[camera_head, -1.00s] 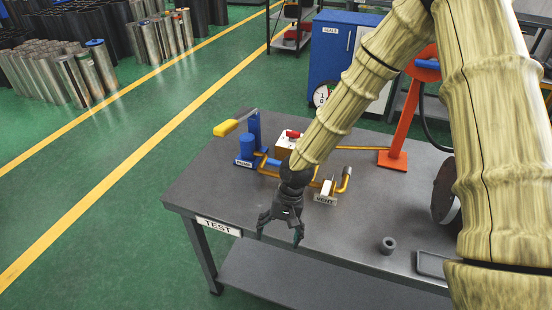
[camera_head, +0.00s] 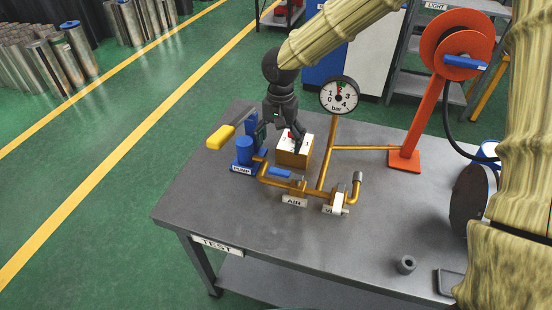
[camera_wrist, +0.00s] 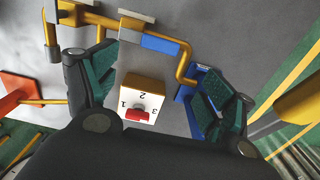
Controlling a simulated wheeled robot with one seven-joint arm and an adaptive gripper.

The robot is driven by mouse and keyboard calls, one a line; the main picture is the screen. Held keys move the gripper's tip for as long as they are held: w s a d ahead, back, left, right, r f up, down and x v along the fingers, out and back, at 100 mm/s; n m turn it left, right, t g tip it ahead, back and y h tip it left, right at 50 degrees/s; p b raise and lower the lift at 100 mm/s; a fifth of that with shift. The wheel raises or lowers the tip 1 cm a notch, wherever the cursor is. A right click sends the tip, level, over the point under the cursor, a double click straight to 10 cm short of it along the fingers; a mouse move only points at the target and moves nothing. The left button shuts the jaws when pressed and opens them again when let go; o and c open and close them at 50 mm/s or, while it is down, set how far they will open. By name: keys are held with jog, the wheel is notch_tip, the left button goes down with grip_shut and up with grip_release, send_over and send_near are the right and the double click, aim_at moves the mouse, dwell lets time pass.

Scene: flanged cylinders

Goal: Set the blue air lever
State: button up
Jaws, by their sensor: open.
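The blue air lever (camera_head: 279,174) lies flat along the yellow pipe beside the white AIR label (camera_head: 295,202) on the test bench. It also shows in the wrist view as a blue bar (camera_wrist: 160,44), above the numbered box and beyond the open fingers. My gripper (camera_head: 284,143) points down over the box with the red selector, behind the lever in the head view. The gripper is apart from the lever.
The selector box (camera_head: 293,153) stands below my gripper. The blue pump (camera_head: 245,150) with its yellow-handled lever (camera_head: 220,136) is to the left. A bar gauge (camera_head: 339,95), vent valve (camera_head: 338,201) and orange reel stand (camera_head: 405,150) are to the right.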

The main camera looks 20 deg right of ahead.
aim_at(280, 171)
jog(key=shift+s+a+f+p, duration=0.1)
jog(key=shift+s+f+p, duration=0.35)
jog(key=shift+s+f, duration=0.35)
jog(key=f, duration=0.2)
jog(key=w+f+p, duration=0.1)
jog(key=shift+w+f, duration=0.2)
jog(key=shift+f, duration=0.15)
jog(key=shift+s+f, duration=0.35)
jog(key=shift+f, duration=0.25)
jog(key=shift+f+p, duration=0.75)
jog(key=shift+f, duration=1.05)
jog(key=shift+w, duration=0.1)
jog(key=shift+c, duration=0.5)
jog(key=c, duration=1.4)
